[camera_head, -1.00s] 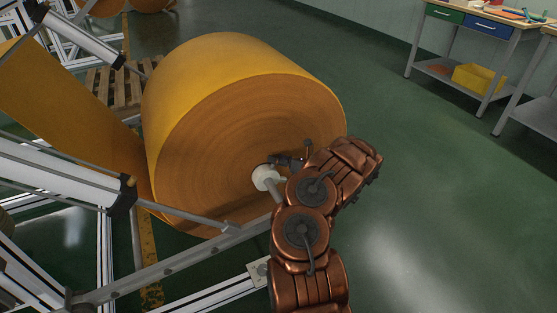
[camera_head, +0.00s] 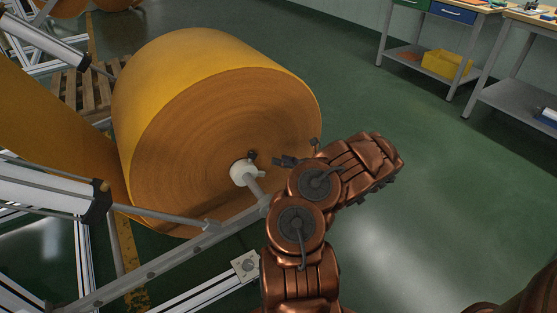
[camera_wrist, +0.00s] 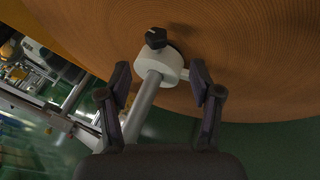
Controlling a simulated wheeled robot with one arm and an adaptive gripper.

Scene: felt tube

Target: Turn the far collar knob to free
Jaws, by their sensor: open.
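The collar (camera_head: 241,172) is a white ring on the steel shaft (camera_head: 257,187), against the end of a large orange felt roll (camera_head: 225,130). Its small black knob (camera_head: 252,156) sticks up from it. In the wrist view the black knob (camera_wrist: 156,38) stands above the white collar (camera_wrist: 162,68), ahead of my fingertips. My gripper (camera_wrist: 158,84) is open, with its two dark fingers on either side of the shaft and nothing held. In the head view my gripper (camera_head: 284,161) is to the right of the knob, apart from it. The knob's setting cannot be read.
A steel frame rail (camera_head: 170,262) runs below the roll, and white frame cylinders (camera_head: 50,190) lie at the left. Workbenches (camera_head: 470,20) with a yellow bin (camera_head: 445,64) stand at the back right. The green floor on the right is clear.

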